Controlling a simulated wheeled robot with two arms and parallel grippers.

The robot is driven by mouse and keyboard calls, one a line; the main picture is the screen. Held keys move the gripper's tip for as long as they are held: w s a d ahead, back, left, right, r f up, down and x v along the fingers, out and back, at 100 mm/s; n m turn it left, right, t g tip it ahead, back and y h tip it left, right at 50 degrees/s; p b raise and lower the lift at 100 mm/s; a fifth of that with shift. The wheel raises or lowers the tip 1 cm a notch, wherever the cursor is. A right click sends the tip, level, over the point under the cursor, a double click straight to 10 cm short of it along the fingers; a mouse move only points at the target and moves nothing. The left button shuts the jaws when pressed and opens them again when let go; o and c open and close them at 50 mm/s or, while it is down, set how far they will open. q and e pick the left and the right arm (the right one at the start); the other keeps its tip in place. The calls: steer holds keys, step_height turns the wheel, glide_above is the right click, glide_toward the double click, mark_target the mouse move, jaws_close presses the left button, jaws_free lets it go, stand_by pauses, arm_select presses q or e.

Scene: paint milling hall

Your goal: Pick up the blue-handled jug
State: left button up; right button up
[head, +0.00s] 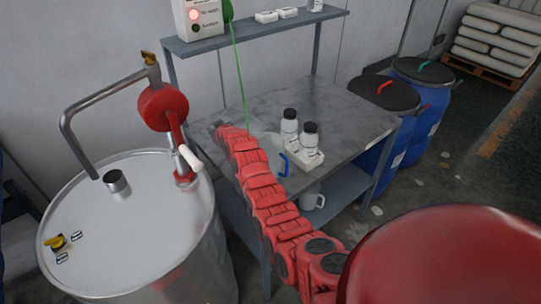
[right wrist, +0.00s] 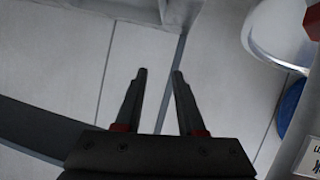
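A pale, see-through jug with a blue handle (head: 284,165) stands on the grey metal table (head: 345,135) in the head view. My red right arm passes in front of it and hides its left part. The arm's far end is over the table's left back side, left of the jug. In the right wrist view my right gripper (right wrist: 159,73) is open, with nothing between its fingers and pale panels behind them. I cannot make out the jug for sure in that view. My left gripper is not in view.
Two white bottles with black caps (head: 290,124) stand in a white tray (head: 307,159) right of the jug. Another jug (head: 312,199) is on the lower shelf. A steel drum (head: 130,235) with a red pump (head: 163,107) stands left. A raised shelf (head: 255,33) spans the table's back.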

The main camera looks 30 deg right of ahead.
steer(key=s+d+r+n+g+y+p, duration=0.1)
steer(key=s+d+r+n+g, duration=0.2)
steer(key=s+r+g, duration=0.4)
step_height(320, 180, up, 5)
steer(key=g+p, duration=0.1)
steer(key=g, duration=0.5)
glide_above(273, 160)
steer(key=w+a, duration=0.2)
steer(key=a, duration=0.2)
steer(key=shift+n, duration=0.4)
steer(key=f+p, duration=0.1)
steer(key=f, duration=0.4)
steer(key=f+p, duration=0.2)
steer(key=f, duration=0.3)
steer(key=w+d+f+p, duration=0.1)
steer(key=f, duration=0.4)
steer(key=shift+w, duration=0.1)
step_height(273, 160, down, 2)
steer(key=shift+f+b, duration=0.1)
steer(key=shift+b, duration=0.4)
steer(key=shift+d, duration=0.1)
jaws_close()
